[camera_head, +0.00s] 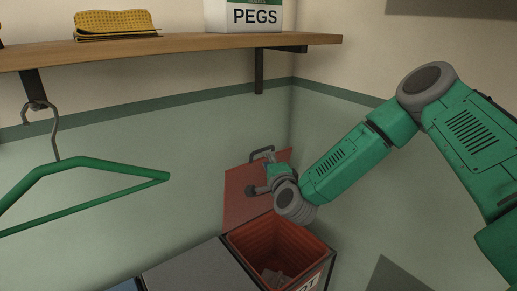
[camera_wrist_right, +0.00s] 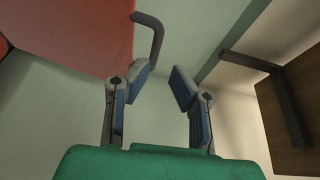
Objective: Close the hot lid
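A dark bar handle (camera_head: 262,151) sits at the lid's upper edge. My right gripper (camera_head: 259,178) is in front of the lid, just below the handle. In the right wrist view, my right gripper (camera_wrist_right: 162,78) has its fingers apart with nothing between them. The handle (camera_wrist_right: 152,32) shows past the fingertips, beside the red lid (camera_wrist_right: 75,30). My left gripper is not in view.
A grey closed top (camera_head: 195,270) lies left of the open bin, and grey lumps (camera_head: 275,277) lie inside the bin. A wooden shelf (camera_head: 150,48) above holds a yellow cloth (camera_head: 115,24) and a PEGS box (camera_head: 245,15). A green hanger (camera_head: 85,170) hangs at left.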

